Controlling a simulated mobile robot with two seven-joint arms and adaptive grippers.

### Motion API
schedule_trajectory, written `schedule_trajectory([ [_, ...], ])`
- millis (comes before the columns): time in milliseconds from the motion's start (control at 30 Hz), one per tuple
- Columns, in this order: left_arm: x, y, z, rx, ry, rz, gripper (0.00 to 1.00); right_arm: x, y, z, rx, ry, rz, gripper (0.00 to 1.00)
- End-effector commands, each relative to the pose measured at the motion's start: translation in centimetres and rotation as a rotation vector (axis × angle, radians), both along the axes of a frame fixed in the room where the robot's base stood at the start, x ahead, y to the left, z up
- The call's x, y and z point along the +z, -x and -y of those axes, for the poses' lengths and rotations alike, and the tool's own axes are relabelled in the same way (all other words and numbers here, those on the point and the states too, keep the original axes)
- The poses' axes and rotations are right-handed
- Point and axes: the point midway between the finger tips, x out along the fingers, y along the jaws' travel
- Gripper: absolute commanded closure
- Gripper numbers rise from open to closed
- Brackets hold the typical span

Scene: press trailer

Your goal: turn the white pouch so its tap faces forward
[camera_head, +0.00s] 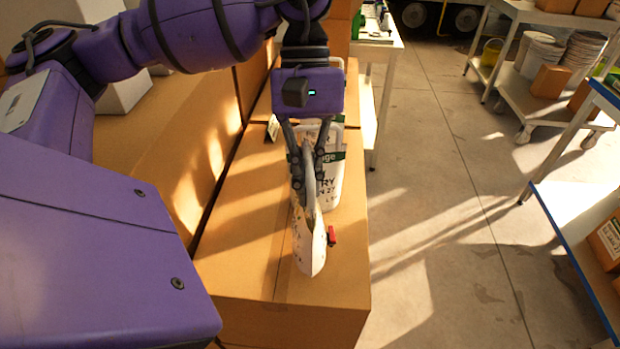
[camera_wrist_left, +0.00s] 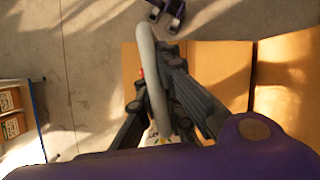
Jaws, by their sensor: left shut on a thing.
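The white pouch (camera_head: 309,245) is seen nearly edge-on in the head view, above the top of a cardboard box. Its red tap (camera_head: 332,236) sticks out to the right, low on the pouch. My left gripper (camera_head: 308,172) points down with its two fingers shut on the upper part of the pouch. I cannot tell whether the pouch's lower end touches the box. In the left wrist view the pouch (camera_wrist_left: 151,70) is a thin pale strip between the fingers, with a speck of the red tap (camera_wrist_left: 140,72) beside it.
The cardboard box (camera_head: 335,285) has bare top around the pouch. A white container with a green label (camera_head: 333,170) stands just behind the pouch. Taller cardboard (camera_head: 190,160) borders the left. Open concrete floor (camera_head: 450,230) lies right, then a blue-edged shelf (camera_head: 575,240).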

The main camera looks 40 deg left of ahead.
Motion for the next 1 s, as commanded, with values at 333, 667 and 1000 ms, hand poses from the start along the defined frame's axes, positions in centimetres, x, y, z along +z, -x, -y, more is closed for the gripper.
schedule_trajectory([
  [333,-0.4,-0.1,0.0,-0.197,0.0,-0.001,1.0,-0.7,0.0,-0.2,0.005,-0.002,-0.005,0.6],
  [667,-2.3,-0.1,0.1,-0.193,0.002,0.001,1.0,-2.4,1.2,-0.2,0.009,0.001,-0.035,0.6],
  [1000,-4.7,-0.1,0.1,-0.192,0.002,-0.001,1.0,-4.1,2.2,-0.1,0.012,0.007,-0.06,0.6],
])
